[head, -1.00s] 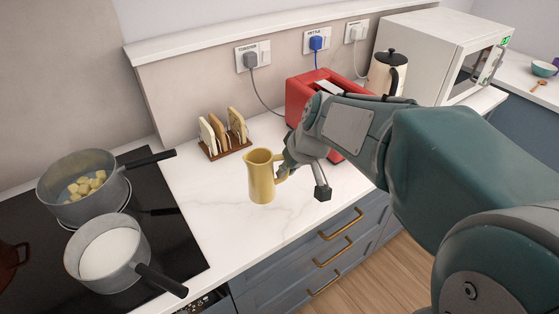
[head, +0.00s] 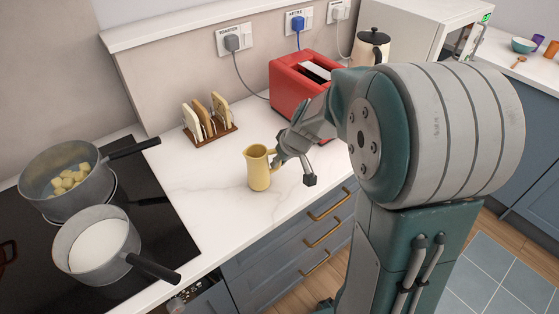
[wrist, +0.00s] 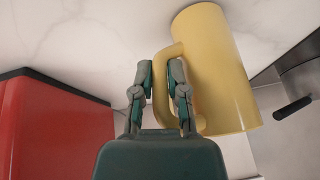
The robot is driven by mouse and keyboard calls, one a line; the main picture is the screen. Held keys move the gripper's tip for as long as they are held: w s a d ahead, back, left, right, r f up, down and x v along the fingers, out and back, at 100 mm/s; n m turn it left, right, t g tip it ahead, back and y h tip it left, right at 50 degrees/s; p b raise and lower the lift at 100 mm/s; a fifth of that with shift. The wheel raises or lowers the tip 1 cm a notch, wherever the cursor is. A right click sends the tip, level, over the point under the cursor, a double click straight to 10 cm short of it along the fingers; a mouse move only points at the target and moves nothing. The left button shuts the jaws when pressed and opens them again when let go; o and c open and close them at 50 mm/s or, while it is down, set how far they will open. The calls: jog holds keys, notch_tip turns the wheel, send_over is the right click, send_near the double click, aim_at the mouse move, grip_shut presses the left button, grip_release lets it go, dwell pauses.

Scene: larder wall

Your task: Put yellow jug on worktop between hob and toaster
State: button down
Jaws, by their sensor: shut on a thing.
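The yellow jug (head: 258,170) stands upright over the white worktop (head: 205,180), between the hob (head: 140,218) on the left and the red toaster (head: 290,88) on the right. I cannot tell whether its base touches the surface. My gripper (head: 279,160) is at its right side, shut on the handle. In the wrist view the jug (wrist: 218,65) fills the upper right, and my gripper's fingers (wrist: 160,75) close about its handle. The toaster (wrist: 45,130) shows at the lower left there.
A toast rack (head: 210,130) with slices stands behind the jug. A pan of yellow chunks (head: 65,180) and a pan of white liquid (head: 98,245) are on the hob, handles pointing right. Bare worktop surrounds the jug. A kettle (head: 370,50) stands beyond the toaster.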

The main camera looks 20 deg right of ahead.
jog(key=shift+f, duration=0.1)
jog(key=c, duration=0.7)
grip_release()
jog(key=shift+o, duration=0.2)
jog(key=v, duration=1.2)
jog(key=s+a+r+m+h, duration=0.1)
jog(key=s+a, duration=0.2)
jog(key=s, duration=0.6)
jog(key=s+a+r+m+t+h, duration=0.1)
jog(key=s+a, duration=0.2)
jog(key=s, duration=0.5)
jog(key=shift+s+a+r+h, duration=0.2)
jog(key=shift+s+r+h, duration=0.1)
jog(key=shift+s+r, duration=0.1)
